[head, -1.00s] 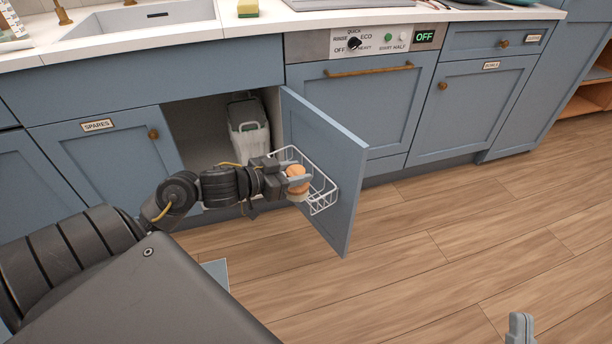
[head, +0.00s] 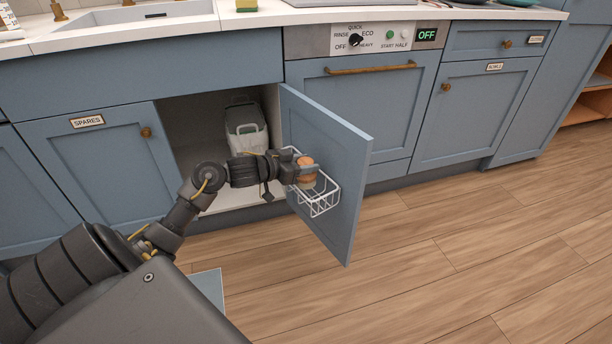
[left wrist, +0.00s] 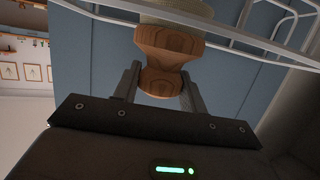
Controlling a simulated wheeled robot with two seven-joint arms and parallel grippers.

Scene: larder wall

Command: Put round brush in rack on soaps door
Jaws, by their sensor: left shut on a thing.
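The round brush (head: 306,171) has a brown wooden handle with a pale bristle part. My left gripper (head: 306,172) is shut on its handle and holds it at the white wire rack (head: 322,203) on the inner face of the open cabinet door (head: 330,150). In the left wrist view the wooden handle (left wrist: 168,50) sits between the two fingers (left wrist: 158,88), with the pale part beyond it and rack wires (left wrist: 245,35) close by. I cannot tell whether the brush touches the rack. My right gripper is not in view now.
The open cabinet holds a grey-white bin (head: 245,128). A closed door labelled SPARES (head: 100,165) is to the left, and a dishwasher front (head: 370,110) is to the right behind the open door. The wooden floor (head: 440,250) at the right is clear.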

